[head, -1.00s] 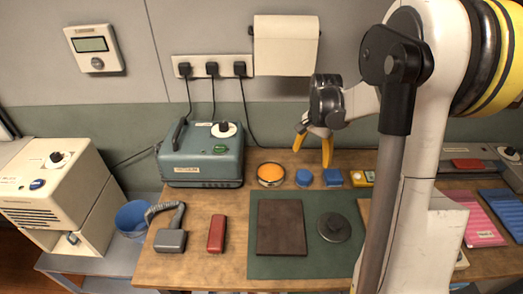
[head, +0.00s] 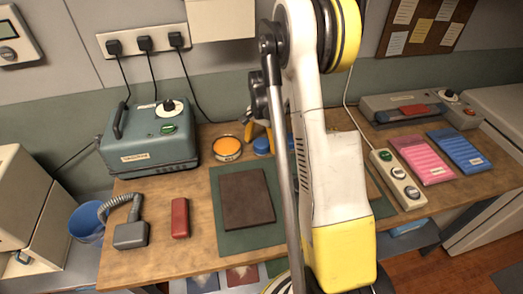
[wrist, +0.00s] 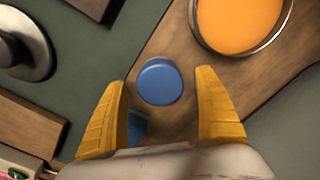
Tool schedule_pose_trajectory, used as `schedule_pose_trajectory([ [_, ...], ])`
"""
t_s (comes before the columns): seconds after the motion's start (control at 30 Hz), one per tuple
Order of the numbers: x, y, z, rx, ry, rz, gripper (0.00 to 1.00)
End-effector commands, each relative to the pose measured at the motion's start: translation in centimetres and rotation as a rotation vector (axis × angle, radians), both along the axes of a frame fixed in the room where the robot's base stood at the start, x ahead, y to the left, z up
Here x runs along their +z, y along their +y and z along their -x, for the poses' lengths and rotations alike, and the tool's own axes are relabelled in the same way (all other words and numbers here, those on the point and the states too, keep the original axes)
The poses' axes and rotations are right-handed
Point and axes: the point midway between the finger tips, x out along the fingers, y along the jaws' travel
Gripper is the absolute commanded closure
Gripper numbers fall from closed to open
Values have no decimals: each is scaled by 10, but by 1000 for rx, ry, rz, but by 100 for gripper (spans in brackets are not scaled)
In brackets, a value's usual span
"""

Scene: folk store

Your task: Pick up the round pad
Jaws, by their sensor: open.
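The round pad (wrist: 160,82) is a small blue disc on the wooden table. In the wrist view it lies between and just beyond the tips of my gripper (wrist: 161,76), whose yellow fingers are open and empty. In the head view the round pad (head: 262,146) shows beside my gripper (head: 258,132), just right of the orange tin; my arm hides part of this area. A blue square pad (wrist: 137,128) is partly hidden behind the left finger in the wrist view.
An orange-filled round tin (head: 227,148) stands close by. A green mat (head: 231,240) holds a dark brown block (head: 246,198). A teal machine (head: 148,143) stands at the back left. Pink (head: 422,159) and blue (head: 455,150) pads lie at the right.

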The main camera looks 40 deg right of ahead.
Motion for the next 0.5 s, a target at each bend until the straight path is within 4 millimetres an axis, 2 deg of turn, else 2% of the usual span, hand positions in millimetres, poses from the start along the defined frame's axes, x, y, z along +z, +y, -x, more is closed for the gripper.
schedule_pose_trajectory([
  [0.03, -10, 0, 0, 0, 0, 0, 20],
  [0.1, -14, 0, 0, 0, 0, 0, 20],
  [0.3, -13, 0, 0, 0, 0, 0, 20],
  [0.5, -13, 0, 0, 0, 0, 0, 78],
])
